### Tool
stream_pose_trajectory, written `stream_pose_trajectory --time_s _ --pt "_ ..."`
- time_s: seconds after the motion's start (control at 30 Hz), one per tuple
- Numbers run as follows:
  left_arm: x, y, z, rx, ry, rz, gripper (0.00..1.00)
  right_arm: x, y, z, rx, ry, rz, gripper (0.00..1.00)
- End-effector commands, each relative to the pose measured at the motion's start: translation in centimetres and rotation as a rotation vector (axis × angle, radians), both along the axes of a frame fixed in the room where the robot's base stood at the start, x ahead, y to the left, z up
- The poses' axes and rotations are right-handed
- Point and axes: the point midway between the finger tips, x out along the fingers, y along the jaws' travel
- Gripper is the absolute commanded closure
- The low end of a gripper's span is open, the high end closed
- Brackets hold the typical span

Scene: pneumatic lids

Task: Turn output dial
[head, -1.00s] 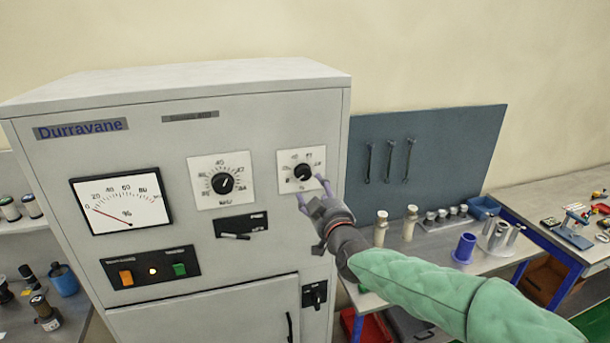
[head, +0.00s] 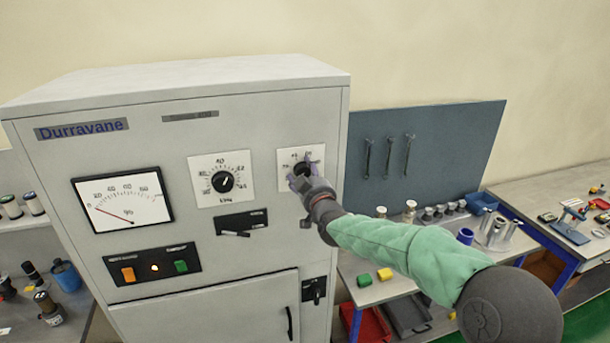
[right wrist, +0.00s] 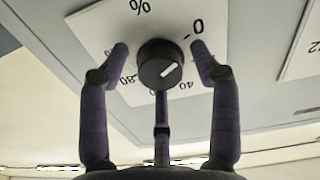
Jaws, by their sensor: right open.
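The right-hand dial is a round black knob (right wrist: 160,64) with a white pointer line on a white scale plate (right wrist: 95,35). In the head view its plate (head: 285,160) is at the upper right of the grey cabinet, and my gripper partly hides the knob. My right gripper (head: 308,168) is at this dial. In the right wrist view its purple fingers (right wrist: 160,65) are open, spread to either side of the knob, with a third finger below it. I cannot tell whether any finger touches the knob. My left gripper is not in view.
A second black dial (head: 223,182) sits left of it on the cabinet front (head: 240,270). A needle meter (head: 122,200), orange button (head: 128,274) and green button (head: 181,266) are further left. A bench with parts and a blue-grey tool board (head: 430,150) stand to the right.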

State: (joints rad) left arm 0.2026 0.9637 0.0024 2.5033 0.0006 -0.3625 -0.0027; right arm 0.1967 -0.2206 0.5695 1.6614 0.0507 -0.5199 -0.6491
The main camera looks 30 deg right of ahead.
Motion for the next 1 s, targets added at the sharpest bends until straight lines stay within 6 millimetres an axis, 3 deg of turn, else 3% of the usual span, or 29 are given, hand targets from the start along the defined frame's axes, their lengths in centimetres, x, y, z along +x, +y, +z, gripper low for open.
stream_pose_trajectory --time_s 0.07,0.27,0.67,1.0 --pt "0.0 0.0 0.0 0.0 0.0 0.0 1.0 0.0 0.0 0.0 0.0 0.0 0.0 0.37" --pt "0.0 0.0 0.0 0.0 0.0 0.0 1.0 0.0 0.0 0.0 0.0 0.0 0.0 0.93" --pt "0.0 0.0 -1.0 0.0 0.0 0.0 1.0 0.0 0.0 -0.2 0.048 -0.013 0.0 0.93" --pt "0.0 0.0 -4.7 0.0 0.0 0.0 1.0 0.0 0.1 -0.5 0.282 -0.068 0.001 0.93"
